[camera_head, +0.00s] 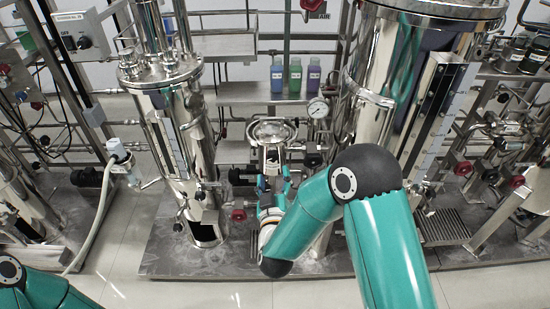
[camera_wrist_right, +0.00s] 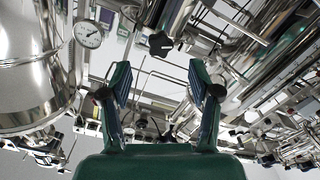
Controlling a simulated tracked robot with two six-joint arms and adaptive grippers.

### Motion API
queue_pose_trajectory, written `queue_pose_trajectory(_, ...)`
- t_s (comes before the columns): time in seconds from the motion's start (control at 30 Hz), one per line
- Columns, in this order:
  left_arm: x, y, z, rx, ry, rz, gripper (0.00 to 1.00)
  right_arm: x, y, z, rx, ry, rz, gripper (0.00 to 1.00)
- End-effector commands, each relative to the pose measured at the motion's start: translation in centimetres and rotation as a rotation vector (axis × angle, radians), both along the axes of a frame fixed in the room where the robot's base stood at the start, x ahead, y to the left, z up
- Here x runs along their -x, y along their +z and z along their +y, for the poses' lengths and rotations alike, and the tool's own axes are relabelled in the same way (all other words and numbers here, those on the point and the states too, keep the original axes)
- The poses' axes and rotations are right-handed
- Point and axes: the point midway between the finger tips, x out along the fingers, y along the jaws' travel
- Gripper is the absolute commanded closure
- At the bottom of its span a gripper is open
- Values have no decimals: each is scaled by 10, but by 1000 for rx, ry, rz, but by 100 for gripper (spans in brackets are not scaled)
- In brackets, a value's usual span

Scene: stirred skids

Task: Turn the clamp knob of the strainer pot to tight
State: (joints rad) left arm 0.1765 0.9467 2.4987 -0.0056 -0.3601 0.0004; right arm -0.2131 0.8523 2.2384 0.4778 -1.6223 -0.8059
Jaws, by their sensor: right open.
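The strainer pot appears to be the small steel vessel (camera_head: 272,152) between the two large tanks in the head view. My right gripper (camera_head: 274,184) is at its lower front, partly hidden by my own arm. In the right wrist view the gripper (camera_wrist_right: 160,75) is open, its two fingers apart with nothing between them. A black lobed knob (camera_wrist_right: 160,44) with a pale mark, probably the clamp knob, lies beyond the fingertips, roughly centred between them and apart from them. I cannot pick this knob out surely in the head view. My left gripper is out of view.
A tall steel tank (camera_head: 176,130) stands left and a larger one (camera_head: 376,75) right, close to my right arm. A pressure gauge (camera_head: 318,108) and coloured bottles (camera_head: 295,75) are behind. Pipes and red valve handles crowd the skid. The floor in front is clear.

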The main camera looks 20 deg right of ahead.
Motion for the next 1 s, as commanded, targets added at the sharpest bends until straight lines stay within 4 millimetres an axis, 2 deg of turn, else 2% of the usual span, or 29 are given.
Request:
queue_pose_trajectory(0.1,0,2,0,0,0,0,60,-25,1,-8,0,-3,-3,38)
queue_pose_trajectory(0.33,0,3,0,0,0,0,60,-58,0,-17,-1,0,-1,38)
queue_pose_trajectory(0.5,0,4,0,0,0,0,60,-68,-1,-20,0,1,2,38)
queue_pose_trajectory(0.77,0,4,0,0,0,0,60,-69,0,-20,0,2,1,38)
queue_pose_trajectory(0.83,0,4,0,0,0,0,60,-69,0,-19,0,3,1,44)
queue_pose_trajectory(1.0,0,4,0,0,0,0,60,-69,0,-19,0,3,1,73)
